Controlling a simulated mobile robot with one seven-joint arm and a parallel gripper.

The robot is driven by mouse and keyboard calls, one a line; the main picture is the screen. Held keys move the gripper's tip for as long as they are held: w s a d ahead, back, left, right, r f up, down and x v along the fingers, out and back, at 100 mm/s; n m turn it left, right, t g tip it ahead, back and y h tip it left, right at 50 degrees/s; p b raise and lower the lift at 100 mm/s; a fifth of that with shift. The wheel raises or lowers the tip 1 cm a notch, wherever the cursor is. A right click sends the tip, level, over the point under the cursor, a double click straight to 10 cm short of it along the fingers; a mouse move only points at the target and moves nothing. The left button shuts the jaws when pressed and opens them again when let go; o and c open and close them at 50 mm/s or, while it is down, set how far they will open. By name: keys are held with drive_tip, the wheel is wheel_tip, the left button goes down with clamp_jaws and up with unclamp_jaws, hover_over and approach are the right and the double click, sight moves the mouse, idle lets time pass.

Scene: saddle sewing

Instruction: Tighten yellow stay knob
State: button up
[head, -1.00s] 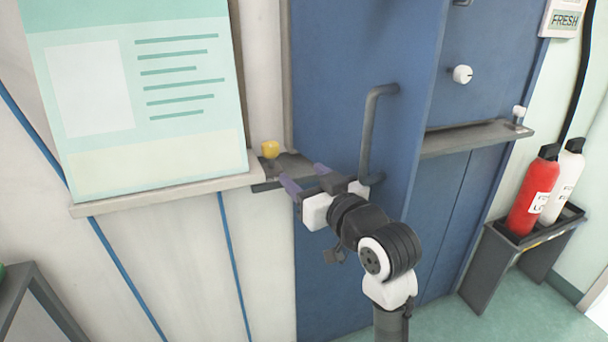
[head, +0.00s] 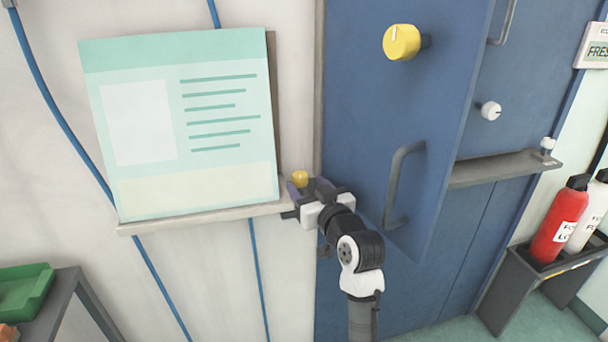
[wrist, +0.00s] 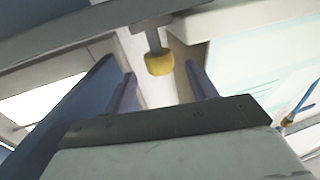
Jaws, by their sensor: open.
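The small yellow stay knob (head: 300,178) stands at the grey stay bracket beside the right end of the poster ledge. It also shows in the wrist view (wrist: 159,63), on a short grey stem. My gripper (head: 304,187) is open, with its purple fingers at the knob. In the wrist view the fingers point towards the knob, one on each side of it, with gaps visible on both sides. I cannot tell whether either finger touches it. The gripper partly hides the bracket in the head view.
A larger yellow knob (head: 401,42) with a white mark is on the blue door (head: 372,110), above a grey handle (head: 397,185). The poster ledge (head: 200,217) lies to the left. A white knob (head: 490,111) and a red bottle (head: 560,225) are to the right.

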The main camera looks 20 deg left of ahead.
sight(299, 182)
drive_tip(key=shift+p+x, duration=0.3)
drive_tip(key=shift+x, duration=1)
drive_tip(key=c, duration=1)
drive_tip(key=shift+r+h, duration=0.1)
drive_tip(key=shift+h, duration=0.2)
drive_tip(key=shift+s+a+m+t+h+p, duration=0.1)
drive_tip(key=shift+a+m+t+h+p, duration=0.05)
drive_tip(key=shift+m+t+h+p, duration=0.6)
drive_tip(key=shift+s+a+m+t+h+p, duration=0.15)
drive_tip(key=shift+a+m+t+h+p, duration=0.05)
drive_tip(key=shift+m+t+h+p, duration=0.55)
drive_tip(key=shift+a+m+t+h, duration=0.1)
drive_tip(key=shift+m+t+h, duration=0.25)
drive_tip(key=shift+m+h, duration=0.6)
drive_tip(key=shift+a+m+t+h, duration=0.1)
drive_tip(key=shift+m+t+h, duration=0.35)
drive_tip(key=shift+h, duration=0.9)
